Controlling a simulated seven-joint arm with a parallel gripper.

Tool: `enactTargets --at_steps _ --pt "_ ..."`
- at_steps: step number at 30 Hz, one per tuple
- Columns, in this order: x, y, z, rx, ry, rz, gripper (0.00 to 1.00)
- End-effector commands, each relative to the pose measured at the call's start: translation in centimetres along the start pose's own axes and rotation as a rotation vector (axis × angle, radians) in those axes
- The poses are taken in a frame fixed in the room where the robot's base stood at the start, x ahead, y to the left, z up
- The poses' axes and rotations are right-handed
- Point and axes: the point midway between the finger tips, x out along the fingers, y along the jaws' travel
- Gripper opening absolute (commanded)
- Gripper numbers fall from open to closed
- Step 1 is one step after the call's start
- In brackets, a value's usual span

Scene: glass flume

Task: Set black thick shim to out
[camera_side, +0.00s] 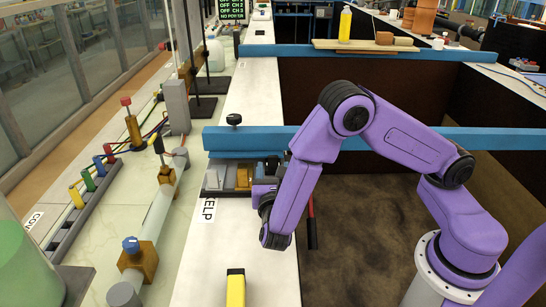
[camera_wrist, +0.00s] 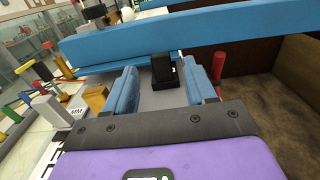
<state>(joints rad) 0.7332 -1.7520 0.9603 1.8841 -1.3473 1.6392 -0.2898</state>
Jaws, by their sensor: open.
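The black thick shim (camera_wrist: 162,69) looks like a small black block standing against the blue beam (camera_wrist: 190,32) in the wrist view. My gripper (camera_wrist: 161,80) is open, with one blue finger to the left of the black block and one to the right. The block appears between or just beyond the fingertips; I cannot tell whether either finger touches it. In the side view my purple arm hides most of the gripper, and the black block cannot be made out surely there.
An orange block (camera_side: 243,178) and a pale block (camera_side: 212,180) stand left of my gripper under the blue beam (camera_side: 250,140). A red rod (camera_wrist: 219,63) is right of the fingers. A yellow block (camera_side: 236,288) lies on the white ledge nearer the camera.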

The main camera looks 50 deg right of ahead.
Motion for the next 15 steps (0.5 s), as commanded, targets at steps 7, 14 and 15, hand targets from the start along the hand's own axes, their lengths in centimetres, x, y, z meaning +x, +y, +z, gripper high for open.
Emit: enactTargets --at_steps 7,14,15 --pt "4.2 -0.1 0.0 0.000 0.000 -0.004 0.55" --pt "6.1 0.0 0.0 0.001 0.001 -0.001 0.55" --pt "6.3 0.0 0.0 0.001 0.001 -0.001 0.55"
